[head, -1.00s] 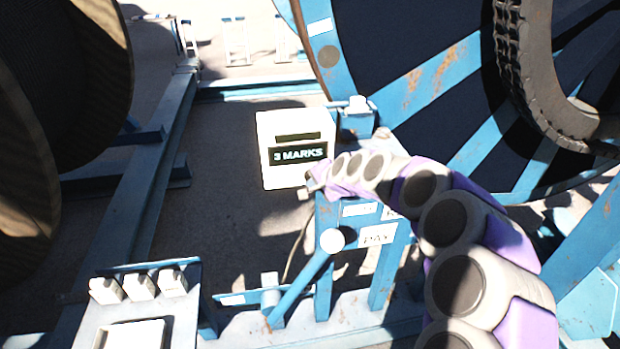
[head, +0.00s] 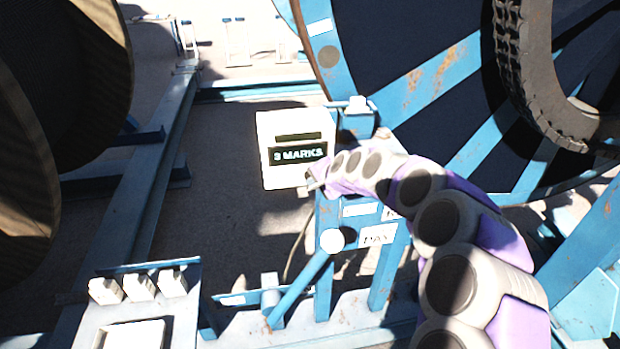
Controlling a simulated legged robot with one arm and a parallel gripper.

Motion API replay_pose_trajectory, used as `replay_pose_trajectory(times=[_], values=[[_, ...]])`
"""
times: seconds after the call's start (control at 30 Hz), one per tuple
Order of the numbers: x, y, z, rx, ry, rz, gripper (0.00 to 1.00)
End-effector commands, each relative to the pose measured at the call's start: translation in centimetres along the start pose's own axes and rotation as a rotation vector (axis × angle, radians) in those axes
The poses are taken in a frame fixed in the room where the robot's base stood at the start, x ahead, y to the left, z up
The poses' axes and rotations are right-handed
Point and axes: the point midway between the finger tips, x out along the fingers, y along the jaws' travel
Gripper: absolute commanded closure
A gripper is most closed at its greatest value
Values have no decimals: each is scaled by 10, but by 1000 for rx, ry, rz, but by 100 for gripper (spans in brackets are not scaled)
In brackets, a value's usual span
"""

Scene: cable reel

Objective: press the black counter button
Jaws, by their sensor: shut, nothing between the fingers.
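A white counter box (head: 292,174) stands in the middle of the head view, with a dark display (head: 298,154) that reads "3 MARKS". A dark slot-like bar shows above the display. I cannot make out the black button; it may be hidden behind my gripper. My gripper (head: 314,182) is shut and empty, at the lower right edge of the box. I cannot tell whether its tip touches the box. My arm comes in from the lower right.
A large blue reel with a tyre (head: 530,80) fills the upper right. A lever with a white knob (head: 332,240) and a labelled plate (head: 378,235) stand just below my gripper. A panel with white switches (head: 138,286) is at lower left. A dark drum (head: 60,120) is at left.

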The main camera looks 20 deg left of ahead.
Motion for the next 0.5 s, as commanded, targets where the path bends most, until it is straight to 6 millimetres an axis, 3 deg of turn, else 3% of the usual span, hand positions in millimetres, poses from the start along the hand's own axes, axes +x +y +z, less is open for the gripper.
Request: replay_pose_trajectory(times=[0.5], values=[[4,-3,-4,1,3,-2,100]])
